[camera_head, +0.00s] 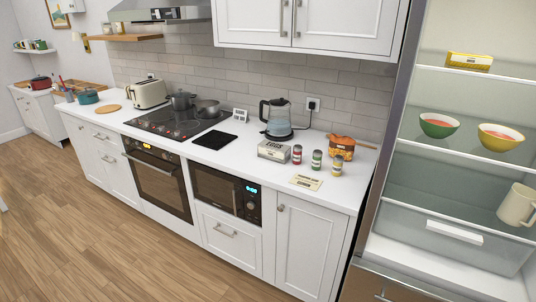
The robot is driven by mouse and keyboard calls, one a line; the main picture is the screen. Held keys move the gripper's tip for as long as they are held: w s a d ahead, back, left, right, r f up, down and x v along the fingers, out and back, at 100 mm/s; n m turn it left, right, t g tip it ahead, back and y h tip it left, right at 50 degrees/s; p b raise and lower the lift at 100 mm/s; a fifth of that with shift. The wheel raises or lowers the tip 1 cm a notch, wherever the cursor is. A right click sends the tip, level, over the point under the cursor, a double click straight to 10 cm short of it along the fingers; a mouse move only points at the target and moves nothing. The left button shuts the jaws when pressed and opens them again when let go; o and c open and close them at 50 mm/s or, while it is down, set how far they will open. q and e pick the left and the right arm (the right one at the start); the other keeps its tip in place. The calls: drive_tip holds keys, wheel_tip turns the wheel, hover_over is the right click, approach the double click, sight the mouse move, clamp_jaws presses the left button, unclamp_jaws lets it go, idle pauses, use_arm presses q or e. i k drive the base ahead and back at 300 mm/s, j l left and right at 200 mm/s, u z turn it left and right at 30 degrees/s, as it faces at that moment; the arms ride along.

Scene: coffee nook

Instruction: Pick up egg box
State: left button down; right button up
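The egg box (273,150) is a grey-white carton with dark "EGGS" lettering on its side. It sits closed on the white countertop, in front of the kettle and left of several small jars. Neither of my grippers shows in the head view.
A glass kettle (277,117) stands just behind the egg box. A red-labelled jar (297,154) is close to its right, with a green jar (317,159) further right. A yellow card (306,182) lies near the front edge. An open fridge (455,150) stands at the right.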

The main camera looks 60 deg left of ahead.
sight(280, 153)
drive_tip(key=u, duration=1.75)
